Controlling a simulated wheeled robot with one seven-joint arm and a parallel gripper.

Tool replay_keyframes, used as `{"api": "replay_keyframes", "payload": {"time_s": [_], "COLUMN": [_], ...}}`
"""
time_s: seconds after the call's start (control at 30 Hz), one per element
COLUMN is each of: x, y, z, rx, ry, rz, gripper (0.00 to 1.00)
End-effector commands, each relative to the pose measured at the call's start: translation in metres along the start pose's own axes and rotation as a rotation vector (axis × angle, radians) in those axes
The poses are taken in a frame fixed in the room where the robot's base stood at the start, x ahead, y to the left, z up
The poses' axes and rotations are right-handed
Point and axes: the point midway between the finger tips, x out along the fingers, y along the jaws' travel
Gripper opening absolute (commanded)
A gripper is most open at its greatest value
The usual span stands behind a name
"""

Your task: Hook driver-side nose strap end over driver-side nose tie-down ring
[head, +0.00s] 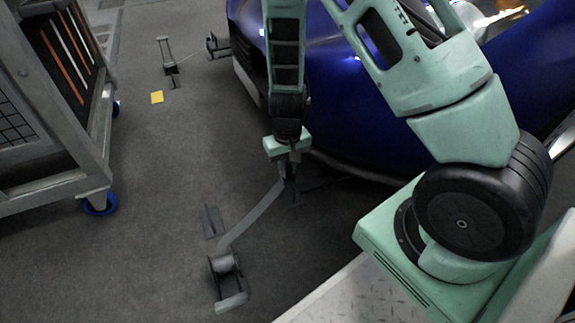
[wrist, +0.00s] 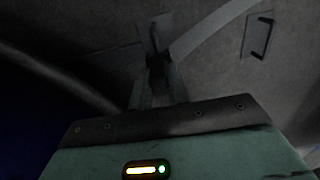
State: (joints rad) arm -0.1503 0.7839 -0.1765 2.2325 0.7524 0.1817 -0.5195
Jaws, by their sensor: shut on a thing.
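My gripper (head: 290,172) hangs low beside the blue car's nose, its fingers shut on the end of a grey strap. The strap (head: 252,216) runs down and left to a ratchet (head: 224,264) on the floor. In the wrist view the strap (wrist: 208,32) runs off to the upper right from the fingers (wrist: 158,85). A floor plate with a dark handle-shaped ring (wrist: 258,37) is at the upper right there. A second plate-like patch (wrist: 150,32) lies just beyond the fingertips, partly hidden. The held strap end is dark and hard to make out. I cannot tell whether it touches a ring.
The blue car (head: 370,110) fills the upper right, its lower edge close to my gripper. A wheeled grey rack (head: 75,140) stands at left. The grey floor between is clear.

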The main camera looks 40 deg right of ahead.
Motion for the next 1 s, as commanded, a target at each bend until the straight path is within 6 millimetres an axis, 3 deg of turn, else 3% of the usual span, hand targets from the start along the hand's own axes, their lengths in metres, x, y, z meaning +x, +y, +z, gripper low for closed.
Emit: {"api": "replay_keyframes", "payload": {"time_s": [0.4, 0.43, 0.5, 0.83, 1.0], "x": [0.007, 0.007, 0.007, 0.004, -0.017], "y": [0.0, 0.0, 0.0, 0.0, 0.0], "z": [0.0, 0.0, 0.0, 0.0, -0.001], "rx": [0.0, 0.0, 0.0, 0.0, 0.001], "ry": [0.0, 0.0, 0.0, 0.0, 0.002], "rz": [-0.001, -0.001, -0.001, 0.0, -0.001], "gripper": [0.0, 0.26, 0.43, 0.43, 0.43]}}
